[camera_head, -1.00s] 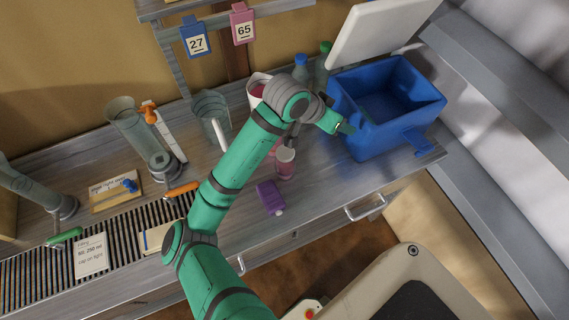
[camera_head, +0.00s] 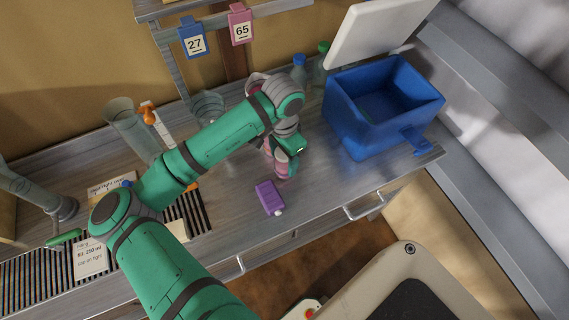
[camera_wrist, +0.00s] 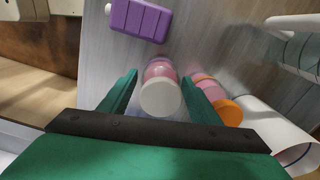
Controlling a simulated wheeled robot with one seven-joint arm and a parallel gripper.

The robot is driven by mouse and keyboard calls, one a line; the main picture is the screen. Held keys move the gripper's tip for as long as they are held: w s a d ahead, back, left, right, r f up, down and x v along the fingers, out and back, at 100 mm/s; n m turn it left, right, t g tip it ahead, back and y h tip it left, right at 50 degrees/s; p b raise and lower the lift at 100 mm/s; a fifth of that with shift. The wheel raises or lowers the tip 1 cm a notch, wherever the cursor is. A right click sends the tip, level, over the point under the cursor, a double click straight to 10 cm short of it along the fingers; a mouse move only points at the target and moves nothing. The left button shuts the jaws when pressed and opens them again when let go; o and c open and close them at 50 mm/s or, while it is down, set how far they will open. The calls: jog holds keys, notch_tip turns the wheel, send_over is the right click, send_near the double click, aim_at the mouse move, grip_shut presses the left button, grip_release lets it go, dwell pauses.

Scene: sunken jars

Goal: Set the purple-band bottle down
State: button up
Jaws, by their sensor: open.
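A pink bottle with a white cap (camera_wrist: 160,97) stands between the two fingers of my gripper (camera_wrist: 160,80) in the wrist view. The fingers are apart, with a gap visible on each side of it. A second pink bottle with an orange cap (camera_wrist: 226,110) stands just right of the right finger. In the head view my gripper (camera_head: 285,168) is low over the counter and mostly hides these bottles.
A purple flat container (camera_head: 270,198) lies close by on the counter, also in the wrist view (camera_wrist: 141,19). An open blue box (camera_head: 340,118) stands to the right. Blue- and green-capped bottles and a clear beaker (camera_head: 207,104) stand behind. The counter front (camera_head: 320,195) has free room.

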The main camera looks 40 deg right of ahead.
jog(key=shift+d+f, duration=0.2)
jog(key=shift+f, duration=2.85)
jog(key=c, duration=1.2)
jog(key=shift+r, duration=0.2)
